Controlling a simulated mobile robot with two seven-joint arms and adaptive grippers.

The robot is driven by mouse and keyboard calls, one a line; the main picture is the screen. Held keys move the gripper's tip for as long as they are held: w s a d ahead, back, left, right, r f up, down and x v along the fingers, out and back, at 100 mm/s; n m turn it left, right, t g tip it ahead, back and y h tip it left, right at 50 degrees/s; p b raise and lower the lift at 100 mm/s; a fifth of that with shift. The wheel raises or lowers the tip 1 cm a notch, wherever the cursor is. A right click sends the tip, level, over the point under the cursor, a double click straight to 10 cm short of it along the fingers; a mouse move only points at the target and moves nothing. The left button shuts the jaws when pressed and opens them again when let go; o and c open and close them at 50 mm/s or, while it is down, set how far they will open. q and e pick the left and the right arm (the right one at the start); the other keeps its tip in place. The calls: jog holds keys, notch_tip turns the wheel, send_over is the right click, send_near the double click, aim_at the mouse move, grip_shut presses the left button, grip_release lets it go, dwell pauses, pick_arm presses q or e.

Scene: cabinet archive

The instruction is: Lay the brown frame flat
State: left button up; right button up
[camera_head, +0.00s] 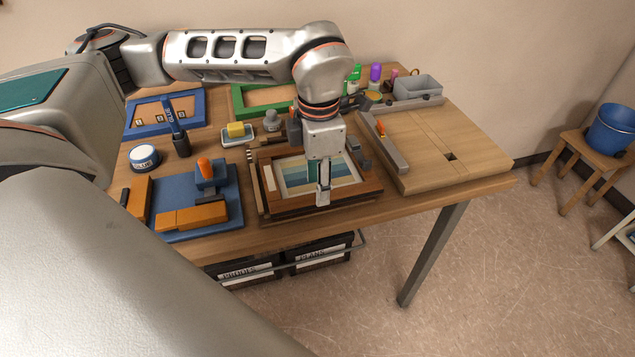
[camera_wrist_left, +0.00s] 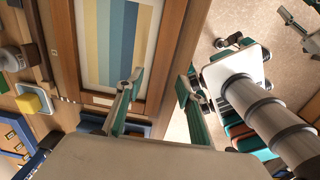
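The brown frame (camera_head: 348,198) holds a picture with blue, cream and yellowish stripes. It is on the near middle of the wooden table; I cannot tell whether it lies fully flat or is slightly tilted. In the left wrist view the frame (camera_wrist_left: 166,55) fills the upper middle. My left gripper (camera_head: 323,198) points down over the frame's near side and hides part of it. In the left wrist view the gripper (camera_wrist_left: 157,98) is open, its teal-padded fingers apart on either side of the near rail.
A blue board (camera_head: 190,192) with orange blocks lies left of the frame. A wooden board (camera_head: 440,140) with a grey rail (camera_head: 383,143) lies right. A yellow sponge (camera_head: 236,129) in a dish and a green frame (camera_head: 243,105) are behind. The table's front edge is close.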

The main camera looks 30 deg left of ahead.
pick_arm(q)
jog(key=shift+r+p, duration=1.25)
jog(key=shift+r, duration=0.9)
notch_tip(320, 180, up, 12)
jog(key=shift+s+d, duration=0.15)
